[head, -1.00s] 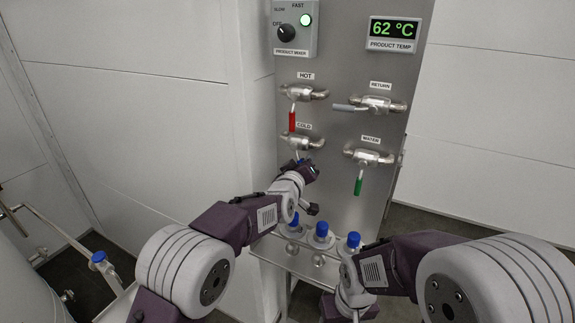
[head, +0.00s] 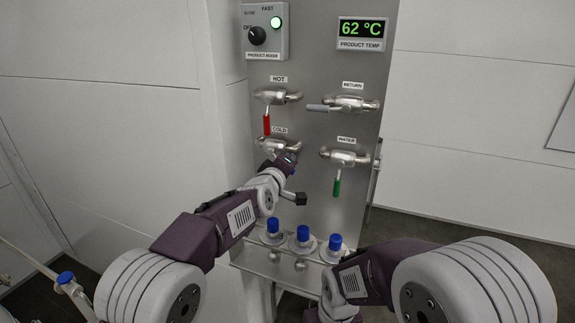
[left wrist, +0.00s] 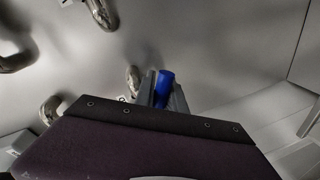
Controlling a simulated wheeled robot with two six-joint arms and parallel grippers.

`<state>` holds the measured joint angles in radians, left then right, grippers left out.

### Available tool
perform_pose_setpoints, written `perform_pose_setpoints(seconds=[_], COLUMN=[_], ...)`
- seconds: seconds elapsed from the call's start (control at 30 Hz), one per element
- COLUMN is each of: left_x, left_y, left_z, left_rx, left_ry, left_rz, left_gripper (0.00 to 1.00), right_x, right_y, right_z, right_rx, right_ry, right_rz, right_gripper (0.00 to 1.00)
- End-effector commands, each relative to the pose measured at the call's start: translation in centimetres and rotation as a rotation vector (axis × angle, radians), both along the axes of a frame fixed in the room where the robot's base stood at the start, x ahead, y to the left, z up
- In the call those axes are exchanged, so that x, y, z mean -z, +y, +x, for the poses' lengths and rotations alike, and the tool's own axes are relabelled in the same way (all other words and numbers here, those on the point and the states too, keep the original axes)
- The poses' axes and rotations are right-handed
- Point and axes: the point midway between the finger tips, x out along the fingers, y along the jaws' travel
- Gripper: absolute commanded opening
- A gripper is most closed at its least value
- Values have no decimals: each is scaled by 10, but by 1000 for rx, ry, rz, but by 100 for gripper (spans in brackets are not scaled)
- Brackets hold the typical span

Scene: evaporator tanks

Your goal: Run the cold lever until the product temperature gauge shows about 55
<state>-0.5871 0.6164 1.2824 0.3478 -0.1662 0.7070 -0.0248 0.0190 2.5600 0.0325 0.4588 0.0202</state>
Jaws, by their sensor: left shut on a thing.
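The product temperature gauge (head: 362,34) reads 62 °C at the top right of the panel. The cold valve (head: 278,146) sits below the hot valve. My left gripper (head: 288,160) is at the cold valve and covers its lever in the head view. In the left wrist view the blue cold lever (left wrist: 164,86) stands between the two fingers, which are shut on it. My right arm is at the lower right; its gripper (head: 332,314) is partly cut off by the bottom edge and its fingers do not show.
The hot valve (head: 272,97) has a red lever hanging down. The return valve (head: 345,104) has a grey lever lying sideways. The water valve (head: 345,157) has a green lever hanging down. The mixer switch box (head: 264,32) has a lit green lamp. Blue-capped fittings (head: 303,236) stand on a ledge below.

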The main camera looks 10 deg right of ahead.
Motion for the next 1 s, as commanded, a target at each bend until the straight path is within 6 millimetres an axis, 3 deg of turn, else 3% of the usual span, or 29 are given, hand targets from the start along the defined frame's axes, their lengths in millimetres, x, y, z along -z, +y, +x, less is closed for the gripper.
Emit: perform_pose_setpoints(seconds=[0.17, 0.2, 0.27, 0.3, 0.67, 1.0], left_x=[-3, -3, -3, -3, -1, -11], left_y=[1, 1, 1, 1, 3, 33], left_z=[1, 1, 1, 1, -4, -55], left_rx=[-3, -2, -2, -2, -1, -1], left_ry=[-7, -7, -7, -6, -5, -6], left_rz=[-3, -2, -2, -2, 0, -2], left_gripper=[0, 18, 34, 37, 37, 37], right_x=[0, 0, 0, 0, 4, 27], right_y=[0, 0, 0, 0, 0, 0], right_z=[0, 0, 0, 0, 0, 0], right_rx=[0, 0, 0, 0, 0, 0], right_ry=[0, 0, 0, 0, 0, 0], right_rz=[0, 0, 0, 0, 0, 0], right_gripper=[59, 59, 59, 59, 59, 59])
